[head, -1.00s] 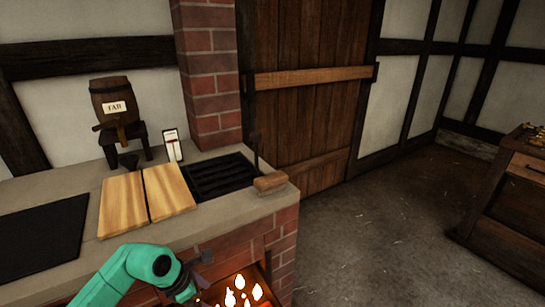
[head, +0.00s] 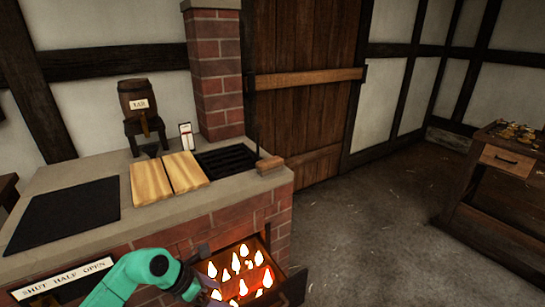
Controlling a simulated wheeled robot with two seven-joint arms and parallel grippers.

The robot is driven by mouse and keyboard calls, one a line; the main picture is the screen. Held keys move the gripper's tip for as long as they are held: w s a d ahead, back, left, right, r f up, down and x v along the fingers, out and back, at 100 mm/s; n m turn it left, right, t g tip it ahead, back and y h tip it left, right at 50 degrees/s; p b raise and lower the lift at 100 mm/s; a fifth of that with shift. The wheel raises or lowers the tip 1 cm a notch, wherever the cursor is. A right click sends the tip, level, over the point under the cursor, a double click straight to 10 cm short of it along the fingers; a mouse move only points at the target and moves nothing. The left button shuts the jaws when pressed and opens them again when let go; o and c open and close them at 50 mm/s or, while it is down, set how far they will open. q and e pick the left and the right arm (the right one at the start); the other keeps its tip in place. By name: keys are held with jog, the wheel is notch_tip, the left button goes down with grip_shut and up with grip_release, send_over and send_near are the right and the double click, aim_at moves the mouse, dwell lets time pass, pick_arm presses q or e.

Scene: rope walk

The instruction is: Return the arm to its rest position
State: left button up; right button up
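My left arm (head: 128,278), teal with a dark joint, comes in from the bottom left in front of the brick hearth. Its gripper (head: 209,277) is at the left edge of the glowing fire opening (head: 240,268). The fingers are small, dark and partly cut off by the frame, so I cannot tell whether they are open or shut. No held thing can be made out. My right arm and gripper are not in view.
A stone-topped brick hearth (head: 90,177) bears a dark plate (head: 62,214), two wooden boards (head: 168,178), a black grate (head: 226,158) and a tar barrel (head: 138,98). A drawered table (head: 500,185) stands at right. The floor between is clear.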

pick_arm(q)
jog(key=w+d+n+t+h+p, duration=0.1)
jog(key=w+d+n+t+h, duration=0.1)
jog(key=w+d+n+h, duration=0.3)
jog(key=w+a+f+n+t+y+p, duration=0.15)
jog(key=a+f+n+t+p, duration=0.3)
jog(key=n, duration=0.95)
jog(key=s+a+f+n+y, duration=0.3)
jog(key=s+a+f+n, duration=0.1)
jog(key=a+f+n, duration=0.25)
jog(key=s+a+f+n+y, duration=0.4)
jog(key=a+f+n, duration=0.1)
jog(key=f+n, duration=0.25)
jog(key=s+f+n+g+y+p, duration=0.1)
jog(key=s+f+n+g, duration=0.3)
jog(key=s, duration=1.1)
jog(key=s+a+f+n+g+y, duration=0.1)
jog(key=s+f+n+g, duration=0.3)
jog(key=s+f, duration=0.7)
jog(key=s+n, duration=0.2)
jog(key=s, duration=0.3)
jog(key=shift+s+n+p, duration=0.3)
jog(key=shift+p, duration=0.05)
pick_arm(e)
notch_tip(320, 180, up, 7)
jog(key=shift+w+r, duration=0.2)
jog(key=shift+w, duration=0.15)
